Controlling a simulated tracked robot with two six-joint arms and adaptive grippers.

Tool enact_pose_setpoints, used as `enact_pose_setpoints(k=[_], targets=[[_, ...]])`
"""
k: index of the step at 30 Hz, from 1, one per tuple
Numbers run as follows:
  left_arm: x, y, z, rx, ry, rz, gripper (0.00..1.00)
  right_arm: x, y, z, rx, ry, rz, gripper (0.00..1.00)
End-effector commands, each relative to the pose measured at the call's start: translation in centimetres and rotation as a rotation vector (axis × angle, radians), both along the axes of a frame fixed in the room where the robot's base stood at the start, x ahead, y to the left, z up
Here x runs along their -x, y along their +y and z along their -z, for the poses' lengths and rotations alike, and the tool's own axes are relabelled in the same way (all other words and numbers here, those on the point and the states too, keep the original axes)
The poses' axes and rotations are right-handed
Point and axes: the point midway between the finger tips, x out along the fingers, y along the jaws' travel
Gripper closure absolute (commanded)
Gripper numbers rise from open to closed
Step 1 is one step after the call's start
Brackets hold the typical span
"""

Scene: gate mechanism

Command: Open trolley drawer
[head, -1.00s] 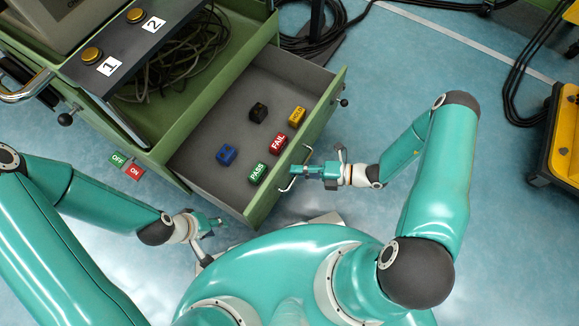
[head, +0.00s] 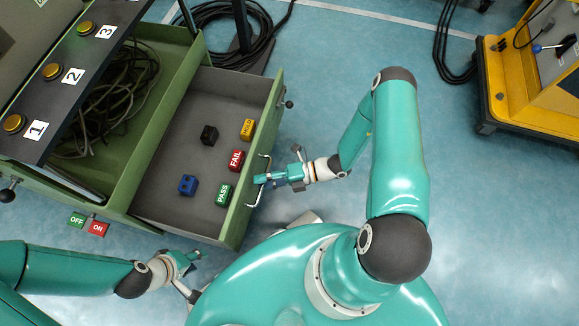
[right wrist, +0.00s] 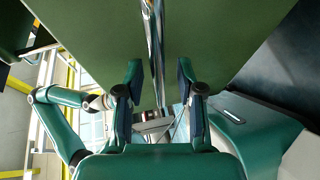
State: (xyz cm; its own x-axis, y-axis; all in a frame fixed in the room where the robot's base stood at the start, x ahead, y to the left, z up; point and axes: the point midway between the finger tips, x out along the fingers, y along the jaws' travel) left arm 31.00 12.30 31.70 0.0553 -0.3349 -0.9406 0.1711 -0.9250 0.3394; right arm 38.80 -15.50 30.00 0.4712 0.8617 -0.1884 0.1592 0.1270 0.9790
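The green trolley drawer (head: 180,212) is pulled out and stands open, its grey inside showing. Its metal handle (head: 258,182) is on the outer front face. My right gripper (head: 263,179) is at this handle. In the right wrist view, the handle bar (right wrist: 154,40) runs between the two separated fingers of the right gripper (right wrist: 161,85), with visible gaps on both sides. My left gripper (head: 192,256) is below the drawer's near corner in the picture, apart from the handle and holding nothing visible. Its finger opening is too small to judge.
In the drawer lie a black block (head: 209,135), a blue block (head: 188,185), and PASS (head: 223,195), FAIL (head: 236,160) and HOLD (head: 247,129) blocks. Cables (head: 110,95) fill the trolley's upper tray. A yellow unit (head: 510,90) stands far right.

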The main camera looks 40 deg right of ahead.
Motion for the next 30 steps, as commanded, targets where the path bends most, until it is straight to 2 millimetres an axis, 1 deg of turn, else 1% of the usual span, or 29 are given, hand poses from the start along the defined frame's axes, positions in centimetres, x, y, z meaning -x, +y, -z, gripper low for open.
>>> enact_pose_setpoints(k=[5,12,18,23,30], targets=[[0.0,0.0,0.0,0.000,0.000,0.000,0.60,1.0,-2.0,-0.4,0.002,0.000,0.004,0.63],[0.0,0.0,0.0,0.000,0.000,0.000,0.60,3.3,-6.2,-1.2,0.003,0.001,0.004,0.63],[0.0,0.0,0.0,0.000,0.000,0.000,0.60,4.9,-8.9,-1.8,0.001,0.002,0.001,0.63],[0.0,0.0,0.0,0.000,0.000,0.000,0.60,5.5,-9.8,-2.0,0.001,0.002,-0.002,0.63],[0.0,0.0,0.0,0.000,0.000,0.000,0.60,5.6,-9.9,-2.0,-0.001,0.003,-0.003,0.63]])
